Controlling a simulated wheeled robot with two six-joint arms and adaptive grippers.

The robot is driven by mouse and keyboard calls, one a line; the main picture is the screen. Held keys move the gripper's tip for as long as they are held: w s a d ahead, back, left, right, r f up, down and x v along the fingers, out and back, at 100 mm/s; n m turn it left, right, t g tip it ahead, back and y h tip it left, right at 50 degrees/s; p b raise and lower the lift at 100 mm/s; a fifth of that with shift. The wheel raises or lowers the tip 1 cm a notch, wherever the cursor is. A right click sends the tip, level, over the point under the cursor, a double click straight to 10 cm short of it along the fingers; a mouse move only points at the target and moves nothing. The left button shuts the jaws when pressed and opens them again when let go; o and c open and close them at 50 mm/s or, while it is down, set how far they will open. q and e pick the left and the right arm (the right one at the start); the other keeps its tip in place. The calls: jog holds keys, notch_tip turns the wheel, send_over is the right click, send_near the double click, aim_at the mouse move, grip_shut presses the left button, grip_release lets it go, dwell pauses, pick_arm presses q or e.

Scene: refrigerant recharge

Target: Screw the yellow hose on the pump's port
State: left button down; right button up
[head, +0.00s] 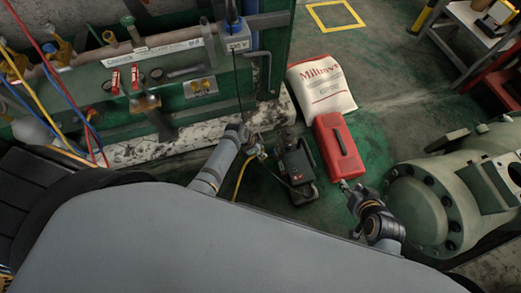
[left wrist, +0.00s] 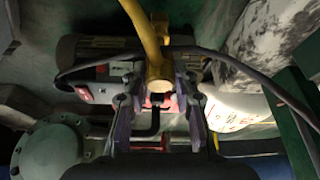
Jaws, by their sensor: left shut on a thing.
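The dark pump (head: 298,168) stands on the floor in the middle of the head view. My left gripper (head: 262,153) is at the pump's left side. The yellow hose (head: 241,180) hangs in a curve below that gripper. In the left wrist view, the yellow hose (left wrist: 143,32) runs down from the top to a brass-coloured end fitting (left wrist: 160,76). My left gripper (left wrist: 160,100) is shut on this hose end. The pump's body (left wrist: 95,48) lies behind it. I cannot tell whether the fitting touches the port. My right gripper (head: 345,186) is beside the red box, too small to read.
A red toolbox (head: 338,145) stands right of the pump, with a white sack (head: 322,87) behind it. A large green flanged machine (head: 440,200) is at the right. A green rack with pipes and gauges (head: 150,75) fills the left. A dark cable (left wrist: 215,52) crosses near my left gripper.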

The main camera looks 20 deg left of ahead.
pick_arm(q)
jog(key=shift+f, duration=0.3)
jog(key=shift+r, duration=0.1)
pick_arm(e)
jog(key=shift+w+r+t, duration=0.3)
jog(key=shift+w+t, duration=0.1)
jog(key=shift+w, duration=0.1)
jog(key=shift+r, duration=0.1)
pick_arm(q)
jog(key=shift+r, duration=0.1)
pick_arm(e)
jog(key=shift+r, duration=0.15)
pick_arm(q)
jog(key=shift+p, duration=0.7)
pick_arm(e)
jog(key=shift+r, duration=0.45)
pick_arm(q)
jog(key=shift+f+b, duration=0.85)
jog(key=shift+f, duration=0.3)
pick_arm(e)
jog(key=shift+f, duration=0.8)
